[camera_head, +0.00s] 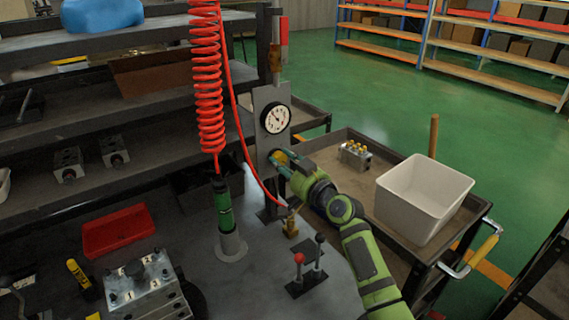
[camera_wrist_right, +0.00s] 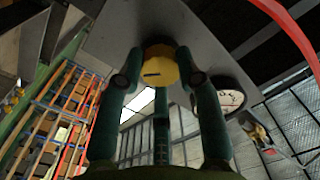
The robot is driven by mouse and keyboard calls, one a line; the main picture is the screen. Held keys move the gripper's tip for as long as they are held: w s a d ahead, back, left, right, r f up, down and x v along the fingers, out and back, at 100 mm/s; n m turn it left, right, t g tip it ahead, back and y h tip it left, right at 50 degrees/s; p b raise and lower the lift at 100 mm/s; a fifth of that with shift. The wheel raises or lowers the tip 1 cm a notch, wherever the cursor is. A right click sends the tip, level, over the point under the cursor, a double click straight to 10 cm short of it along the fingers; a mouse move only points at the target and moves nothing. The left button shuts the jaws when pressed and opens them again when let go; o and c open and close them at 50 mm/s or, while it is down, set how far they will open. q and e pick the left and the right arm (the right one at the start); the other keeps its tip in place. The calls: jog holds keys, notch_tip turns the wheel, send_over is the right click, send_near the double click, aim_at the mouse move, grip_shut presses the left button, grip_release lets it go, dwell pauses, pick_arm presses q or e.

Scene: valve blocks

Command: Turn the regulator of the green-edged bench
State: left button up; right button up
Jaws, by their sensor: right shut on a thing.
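The regulator knob (camera_head: 279,157) is yellow and sits on a grey upright plate (camera_head: 265,104), below a round white pressure gauge (camera_head: 276,118). My right gripper (camera_head: 284,163) reaches it from the front right and partly covers it. In the right wrist view the yellow knob (camera_wrist_right: 160,66), with a dark slot mark on its face, lies between the fingertips of my right gripper (camera_wrist_right: 162,78), which is shut on it. The gauge (camera_wrist_right: 231,96) shows beside the right finger there. The grey bench top (camera_head: 250,275) lies below; I cannot make out a green edge. My left gripper is not in view.
A red coiled hose (camera_head: 208,85) hangs left of the plate, its straight red line passing close by. A cart (camera_head: 400,238) with a white bin (camera_head: 422,197) stands at right.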

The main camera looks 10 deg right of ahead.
jog(key=m, duration=0.4)
jog(key=shift+d+r+m+p, duration=0.1)
jog(key=shift+r+m+p, duration=0.2)
jog(key=shift+r+m, duration=0.1)
jog(key=m+p, duration=0.1)
jog(key=m, duration=0.3)
jog(key=shift+m, duration=0.4)
jog(key=o, duration=0.9)
jog(key=shift+o, duration=1.2)
jog(key=shift+w+f, duration=0.1)
jog(key=shift+f, duration=0.05)
jog(key=shift+f, duration=0.1)
